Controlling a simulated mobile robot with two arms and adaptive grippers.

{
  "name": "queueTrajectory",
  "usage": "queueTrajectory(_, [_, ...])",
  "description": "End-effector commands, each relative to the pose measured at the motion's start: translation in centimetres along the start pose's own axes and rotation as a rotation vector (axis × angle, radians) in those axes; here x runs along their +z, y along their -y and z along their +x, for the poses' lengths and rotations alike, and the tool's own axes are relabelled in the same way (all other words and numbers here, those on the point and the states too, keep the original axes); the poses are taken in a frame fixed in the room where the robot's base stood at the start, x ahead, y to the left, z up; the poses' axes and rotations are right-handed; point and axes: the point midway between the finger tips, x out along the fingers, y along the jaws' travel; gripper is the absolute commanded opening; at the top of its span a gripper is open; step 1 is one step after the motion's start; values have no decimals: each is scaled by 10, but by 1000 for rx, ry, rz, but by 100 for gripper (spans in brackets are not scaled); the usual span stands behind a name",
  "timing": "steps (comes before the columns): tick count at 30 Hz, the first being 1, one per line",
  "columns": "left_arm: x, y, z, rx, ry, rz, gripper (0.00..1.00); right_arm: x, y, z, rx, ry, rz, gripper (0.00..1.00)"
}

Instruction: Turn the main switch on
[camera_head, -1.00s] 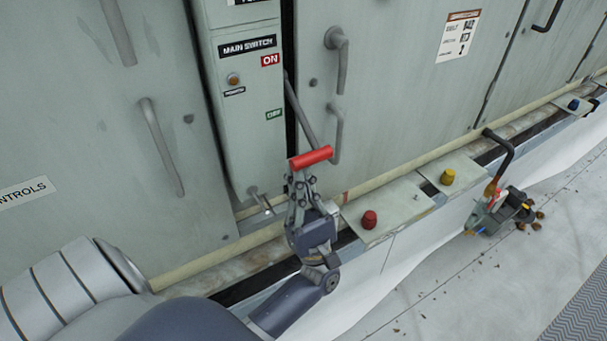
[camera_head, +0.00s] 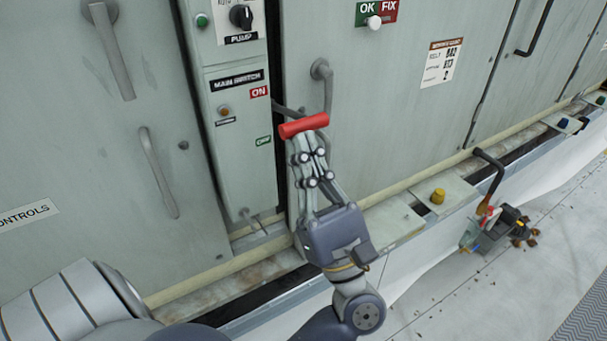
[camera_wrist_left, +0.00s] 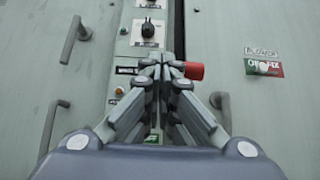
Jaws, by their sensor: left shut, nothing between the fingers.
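The main switch panel (camera_head: 238,150) has a red ON label (camera_head: 258,92) above a green OFF label (camera_head: 263,141). Its lever has a red handle (camera_head: 303,126) and sticks out from the slot at the panel's right. The handle is at a height between the two labels. My left gripper (camera_head: 305,146) is shut and empty, its fingertips pointing up directly under the handle, seemingly against it. In the left wrist view the red handle (camera_wrist_left: 195,71) shows just right of the shut fingertips (camera_wrist_left: 165,66). My right gripper is not in view.
A pump knob (camera_head: 241,16) is above the panel. A grey door handle (camera_head: 323,85) is close to the right of the lever. A ledge below carries a yellow button (camera_head: 437,196). A tool with a black handle (camera_head: 490,165) stands farther right.

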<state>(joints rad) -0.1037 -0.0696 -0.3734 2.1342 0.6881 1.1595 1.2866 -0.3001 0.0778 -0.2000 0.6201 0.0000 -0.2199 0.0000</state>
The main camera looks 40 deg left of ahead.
Motion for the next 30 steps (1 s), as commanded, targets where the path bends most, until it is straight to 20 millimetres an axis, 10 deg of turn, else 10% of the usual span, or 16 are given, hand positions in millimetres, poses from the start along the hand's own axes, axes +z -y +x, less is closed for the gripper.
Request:
queueTrajectory(12, [26,0,44,3,4,-1,0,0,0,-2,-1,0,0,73])
queueTrajectory(30, [29,0,58,1,2,0,0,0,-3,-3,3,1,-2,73])
